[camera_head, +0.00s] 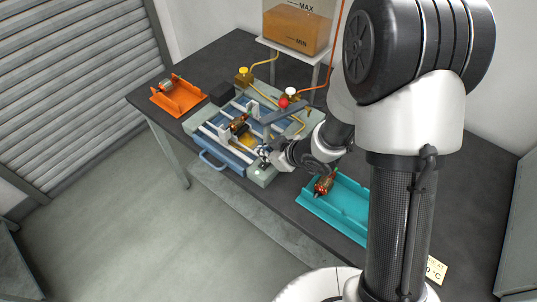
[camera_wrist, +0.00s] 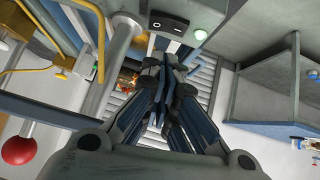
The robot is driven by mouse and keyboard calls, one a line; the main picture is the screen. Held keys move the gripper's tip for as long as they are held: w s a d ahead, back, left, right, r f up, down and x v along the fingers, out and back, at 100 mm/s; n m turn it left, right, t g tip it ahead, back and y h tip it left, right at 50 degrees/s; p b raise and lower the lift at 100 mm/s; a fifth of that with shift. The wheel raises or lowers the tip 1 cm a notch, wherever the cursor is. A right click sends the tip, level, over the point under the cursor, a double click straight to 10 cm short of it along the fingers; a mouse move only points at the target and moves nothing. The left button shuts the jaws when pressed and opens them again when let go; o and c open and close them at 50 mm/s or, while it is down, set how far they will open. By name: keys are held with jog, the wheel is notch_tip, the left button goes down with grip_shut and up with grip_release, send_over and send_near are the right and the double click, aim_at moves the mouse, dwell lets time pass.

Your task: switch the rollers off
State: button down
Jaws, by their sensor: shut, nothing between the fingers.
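The black rocker switch (camera_wrist: 168,25) is at the top of the wrist view, set in a pale housing, with a dash and a circle marked on it. In the head view my gripper (camera_head: 266,152) is at the front right corner of the blue-grey machine (camera_head: 207,150). A copper armature (camera_head: 238,122) lies in the machine; whether the rollers turn cannot be told.
An orange tray (camera_head: 180,98) with an armature stands at the left. A teal tray (camera_head: 345,208) with another armature (camera_head: 324,186) is at the right. A red knob (camera_head: 283,102) and yellow pipes rise behind my gripper. An orange-filled tank (camera_head: 295,30) stands at the back.

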jog(key=p+v, duration=0.3)
jog(key=v, duration=0.7)
jog(key=shift+r, duration=0.4)
jog(key=shift+s, duration=0.1)
jog(key=shift+w+d+r, duration=0.25)
jog(key=shift+w+d, duration=0.1)
jog(key=shift+w, duration=0.3)
jog(key=b+x, duration=0.4)
jog(key=x, duration=0.5)
jog(key=shift+a+f+b, duration=0.15)
jog(key=shift+f+b, duration=0.2)
jog(key=shift+b, duration=0.05)
jog(key=f+b, duration=0.1)
jog(key=w+f+b, duration=0.1)
jog(key=f, duration=0.1)
jog(key=shift+f, duration=0.55)
